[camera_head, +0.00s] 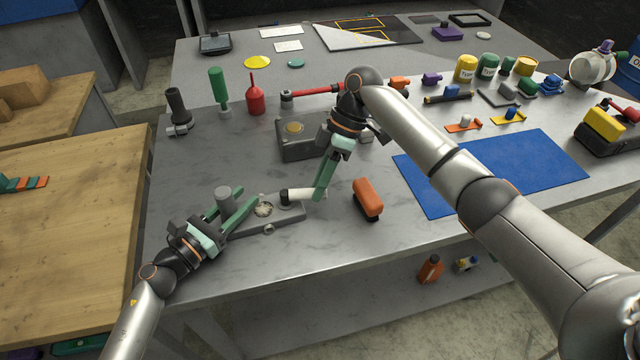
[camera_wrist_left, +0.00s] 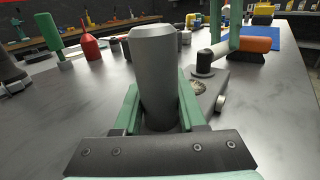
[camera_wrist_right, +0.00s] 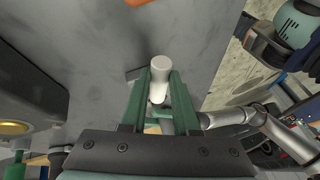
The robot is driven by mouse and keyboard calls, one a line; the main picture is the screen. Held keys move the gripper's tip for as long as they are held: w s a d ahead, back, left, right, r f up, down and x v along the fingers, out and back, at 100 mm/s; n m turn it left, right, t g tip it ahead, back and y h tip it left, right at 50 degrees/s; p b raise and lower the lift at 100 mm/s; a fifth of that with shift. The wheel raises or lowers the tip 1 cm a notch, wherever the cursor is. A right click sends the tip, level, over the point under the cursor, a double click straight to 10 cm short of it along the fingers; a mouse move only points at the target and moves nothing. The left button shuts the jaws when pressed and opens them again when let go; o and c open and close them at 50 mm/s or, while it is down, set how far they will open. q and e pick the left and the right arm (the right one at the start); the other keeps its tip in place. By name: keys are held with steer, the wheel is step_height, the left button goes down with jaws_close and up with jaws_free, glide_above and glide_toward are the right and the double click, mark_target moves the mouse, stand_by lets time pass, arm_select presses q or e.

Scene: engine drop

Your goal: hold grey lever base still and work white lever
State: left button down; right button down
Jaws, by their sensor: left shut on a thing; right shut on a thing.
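The grey lever base (camera_head: 282,222) is a flat plate on the steel table, with an upright grey post (camera_head: 224,196) at its left end. My left gripper (camera_head: 236,208) is shut on this post. In the left wrist view the post (camera_wrist_left: 155,75) stands between the green fingers. The white lever (camera_head: 298,195) lies low over the right part of the base, its dark pivot (camera_wrist_left: 208,64) showing in the left wrist view. My right gripper (camera_head: 318,192) reaches down from above and is shut on the lever's free end. In the right wrist view the white lever (camera_wrist_right: 159,78) sits between the fingertips.
A grey box (camera_head: 300,140) is behind, beside my right wrist. A red bottle (camera_head: 255,97) and green-handled tool (camera_head: 218,88) stand back left. A blue mat (camera_head: 500,170) lies right. The table's front edge is close.

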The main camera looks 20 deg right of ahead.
stand_by(0.3)
steer(key=c, duration=0.6)
jaws_free()
steer(key=shift+c, duration=0.2)
steer(key=v, duration=1.2)
steer(key=shift+w, duration=0.1)
arm_select(q)
steer(key=shift+c, duration=2)
jaws_free()
